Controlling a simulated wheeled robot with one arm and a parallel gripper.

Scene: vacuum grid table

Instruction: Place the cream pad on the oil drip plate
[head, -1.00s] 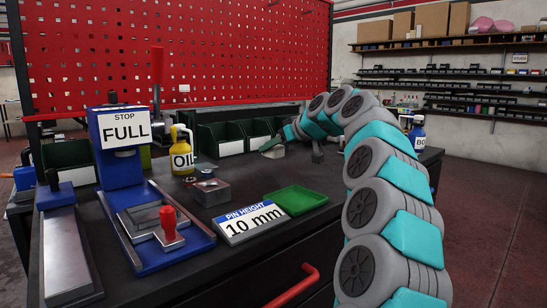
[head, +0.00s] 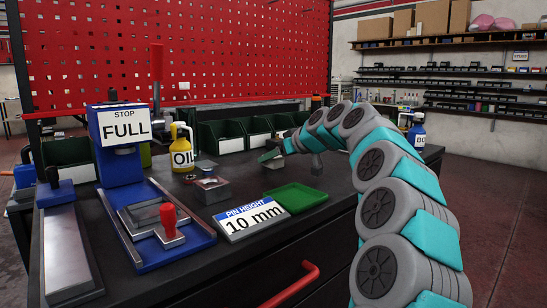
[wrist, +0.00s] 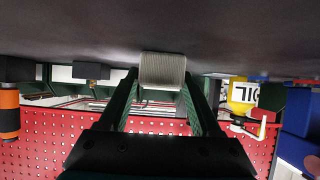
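The cream pad (wrist: 163,70) looks like a small pale grey-cream block. In the wrist view it sits between the fingertips of my gripper (wrist: 161,76), with a finger close against each side. In the head view the pad (head: 277,164) is at the end of my arm, low over the back of the bench; any gap below it is too small to tell. My gripper (head: 270,157) appears shut on it. A small flat dark plate (head: 205,165) lies beside the yellow oil bottle (head: 182,152); it seems to be the oil drip plate.
A grey block-like box (head: 211,191) stands just in front of the plate. A green tray (head: 296,198) and a "PIN HEIGHT 10 mm" sign (head: 250,218) lie nearer. Dark green bins (head: 220,137) line the back. A blue press (head: 120,165) stands left.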

